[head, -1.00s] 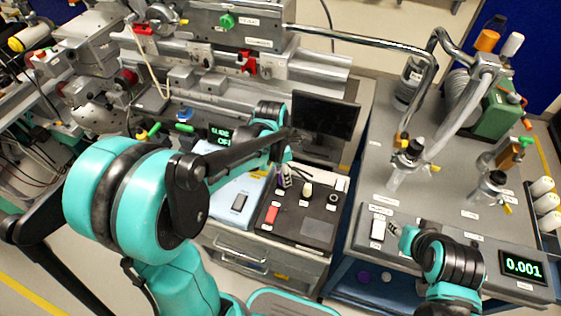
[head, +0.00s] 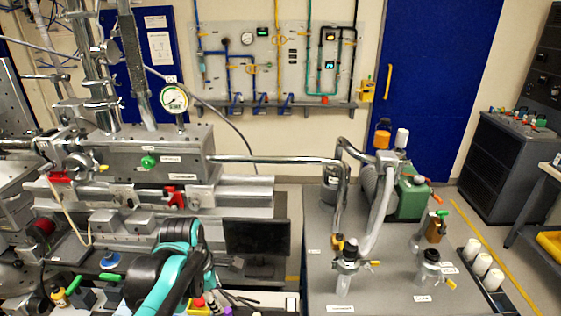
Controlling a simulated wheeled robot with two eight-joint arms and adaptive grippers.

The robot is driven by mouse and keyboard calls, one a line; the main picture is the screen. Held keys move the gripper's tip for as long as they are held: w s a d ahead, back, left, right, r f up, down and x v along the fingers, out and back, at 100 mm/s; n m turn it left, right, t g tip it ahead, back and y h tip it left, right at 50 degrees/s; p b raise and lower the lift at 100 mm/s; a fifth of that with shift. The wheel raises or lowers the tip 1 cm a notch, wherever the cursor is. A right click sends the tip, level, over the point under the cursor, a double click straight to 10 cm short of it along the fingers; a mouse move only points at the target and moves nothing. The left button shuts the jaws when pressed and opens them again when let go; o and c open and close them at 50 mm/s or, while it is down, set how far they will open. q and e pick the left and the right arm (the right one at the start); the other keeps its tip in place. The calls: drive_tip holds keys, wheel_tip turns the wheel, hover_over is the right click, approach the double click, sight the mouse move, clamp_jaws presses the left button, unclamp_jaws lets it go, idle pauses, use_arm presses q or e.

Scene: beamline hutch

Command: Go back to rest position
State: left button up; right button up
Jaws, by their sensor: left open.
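My left arm reaches in from the bottom of the head view, left of centre. My left gripper (head: 240,299) shows only in part, as dark fingers low in the picture beside the arm's teal links. It is open, and I see nothing held in it. The area under it is cut off by the lower edge. My right gripper and right arm are out of view.
A dark monitor (head: 256,237) stands just right of my left arm. Behind it runs a metal beamline chamber (head: 150,152) with a pressure gauge (head: 174,97). A grey table (head: 385,285) with a green pump (head: 412,198) is at right. Open floor shows farther right.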

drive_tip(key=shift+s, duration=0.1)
use_arm(q)
drive_tip(key=s+f+m+t, duration=0.2)
drive_tip(key=s+m+t, duration=0.3)
drive_tip(key=m, duration=1.6)
drive_tip(key=s, duration=0.4)
drive_tip(key=shift+y, duration=0.4)
